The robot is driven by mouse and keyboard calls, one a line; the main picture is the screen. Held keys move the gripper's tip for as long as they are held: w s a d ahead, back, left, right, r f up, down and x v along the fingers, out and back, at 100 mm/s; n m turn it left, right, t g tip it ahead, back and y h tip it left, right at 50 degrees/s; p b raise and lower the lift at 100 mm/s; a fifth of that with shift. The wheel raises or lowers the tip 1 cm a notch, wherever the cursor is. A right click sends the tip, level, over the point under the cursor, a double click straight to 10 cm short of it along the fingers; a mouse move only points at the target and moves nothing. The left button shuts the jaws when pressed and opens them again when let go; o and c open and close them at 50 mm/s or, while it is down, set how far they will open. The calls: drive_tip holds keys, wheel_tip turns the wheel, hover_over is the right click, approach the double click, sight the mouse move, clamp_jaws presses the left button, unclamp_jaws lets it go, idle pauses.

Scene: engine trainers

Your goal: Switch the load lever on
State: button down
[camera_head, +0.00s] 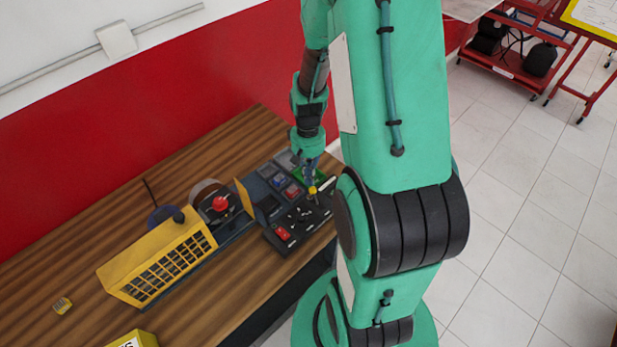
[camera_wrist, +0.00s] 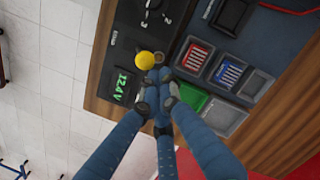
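The control panel (camera_head: 276,246) lies on the wooden bench and carries a lever with a yellow ball knob (camera_head: 312,190). The knob also shows in the wrist view (camera_wrist: 144,61), near a green "12.4V" display (camera_wrist: 122,86). My gripper (camera_head: 310,178) is pointed down over the panel at the knob. In the wrist view its blue fingers (camera_wrist: 157,84) come together at the tips, with nothing seen between them. The tips are right beside the knob; I cannot tell whether they touch it. The lever's shaft is mostly hidden.
Red (camera_wrist: 195,56) and blue (camera_wrist: 228,72) fuse-like blocks and a green block (camera_wrist: 190,102) sit in trays beside the fingers. A red switch (camera_head: 283,233) is at the panel's near end. A yellow grille unit (camera_head: 160,258) stands left. A red wall (camera_head: 150,120) is behind the bench.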

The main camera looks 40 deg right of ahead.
drive_tip(key=shift+s+r+t+b, duration=0.2)
drive_tip(key=shift+s+t+b, duration=0.1)
drive_tip(key=shift+s+t, duration=0.15)
drive_tip(key=shift+s+r+t+b, duration=0.2)
drive_tip(key=shift+s+t+b, duration=0.3)
drive_tip(key=shift+t, duration=0.1)
drive_tip(key=shift+s+r+t+b, duration=0.15)
drive_tip(key=shift+s+t+b, duration=0.2)
drive_tip(key=shift+s+t, duration=0.15)
drive_tip(key=s, duration=0.3)
drive_tip(key=shift+r+b, duration=0.3)
drive_tip(key=shift+b, duration=0.05)
drive_tip(key=shift+r, duration=0.25)
drive_tip(key=shift+r+p, duration=0.5)
drive_tip(key=shift+r, duration=0.1)
